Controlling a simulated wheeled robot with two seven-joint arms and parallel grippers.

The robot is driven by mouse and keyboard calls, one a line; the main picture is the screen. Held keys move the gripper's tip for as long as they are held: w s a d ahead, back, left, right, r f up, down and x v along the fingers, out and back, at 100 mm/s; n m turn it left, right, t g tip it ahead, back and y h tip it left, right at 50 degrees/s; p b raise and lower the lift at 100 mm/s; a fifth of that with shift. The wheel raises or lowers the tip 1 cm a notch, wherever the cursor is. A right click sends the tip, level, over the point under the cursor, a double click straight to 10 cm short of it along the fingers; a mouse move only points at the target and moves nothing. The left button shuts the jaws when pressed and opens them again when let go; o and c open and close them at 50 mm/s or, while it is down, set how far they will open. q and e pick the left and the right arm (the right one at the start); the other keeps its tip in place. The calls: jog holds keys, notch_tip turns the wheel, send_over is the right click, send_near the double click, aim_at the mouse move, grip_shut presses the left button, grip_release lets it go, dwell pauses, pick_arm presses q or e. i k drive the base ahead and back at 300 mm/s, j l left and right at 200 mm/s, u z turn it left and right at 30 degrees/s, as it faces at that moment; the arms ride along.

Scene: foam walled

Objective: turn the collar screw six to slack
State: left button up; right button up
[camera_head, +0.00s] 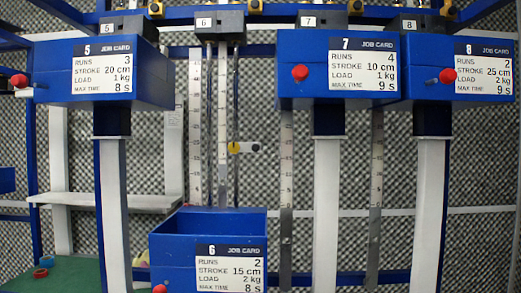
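Station six hangs under the label 6 (204,22). Its blue box (208,222) sits low, with job card 6 (231,267) reading runs 2, stroke 15 cm, load 2 kg, max time 8 s. A red knob (160,289) shows at the box's lower left. Neither of my grippers is in view.
A grey shelf (110,202) and green surface (60,275) lie at left. Foam covers the back wall.

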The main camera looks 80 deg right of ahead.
aim_at(233, 148)
jog(key=z, duration=2.6)
